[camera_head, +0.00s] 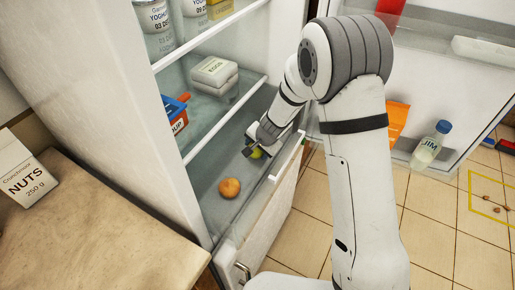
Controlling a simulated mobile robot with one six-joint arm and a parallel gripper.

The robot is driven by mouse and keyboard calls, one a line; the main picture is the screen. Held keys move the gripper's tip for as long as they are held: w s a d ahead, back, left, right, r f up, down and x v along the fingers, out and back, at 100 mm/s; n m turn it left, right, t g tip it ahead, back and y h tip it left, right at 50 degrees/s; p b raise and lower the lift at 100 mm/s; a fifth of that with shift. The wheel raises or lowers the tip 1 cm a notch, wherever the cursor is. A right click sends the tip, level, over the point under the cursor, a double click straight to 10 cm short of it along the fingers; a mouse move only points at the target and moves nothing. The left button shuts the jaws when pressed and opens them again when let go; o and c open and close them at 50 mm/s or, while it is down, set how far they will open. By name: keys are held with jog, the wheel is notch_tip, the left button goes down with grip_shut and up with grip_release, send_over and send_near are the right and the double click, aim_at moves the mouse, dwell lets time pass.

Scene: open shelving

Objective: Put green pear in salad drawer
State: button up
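The green pear (257,153) shows as a small yellow-green patch at my gripper (251,148), low inside the open fridge. My wrist and fingers cover most of it. I cannot tell whether the fingers are closed on it or only beside it. The salad drawer (262,208) appears to be the white-fronted compartment at the bottom of the fridge. My gripper is over its back part, and an orange round fruit (229,187) lies nearer the front left.
Fridge shelves above hold an egg carton (214,72), an orange-and-blue soup box (175,114) and yoghurt tubs (153,14). The open fridge door at right holds a bottle (431,146). A counter (95,230) with a nuts box (27,168) stands left.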

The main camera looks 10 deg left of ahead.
jog(key=shift+o, duration=0.5)
jog(key=shift+r, duration=0.15)
jog(key=shift+r+p, duration=0.25)
jog(key=shift+p, duration=0.05)
jog(key=p+v, duration=0.3)
jog(key=v, duration=0.8)
jog(key=shift+s+d+r, duration=0.2)
jog(key=shift+r, duration=0.05)
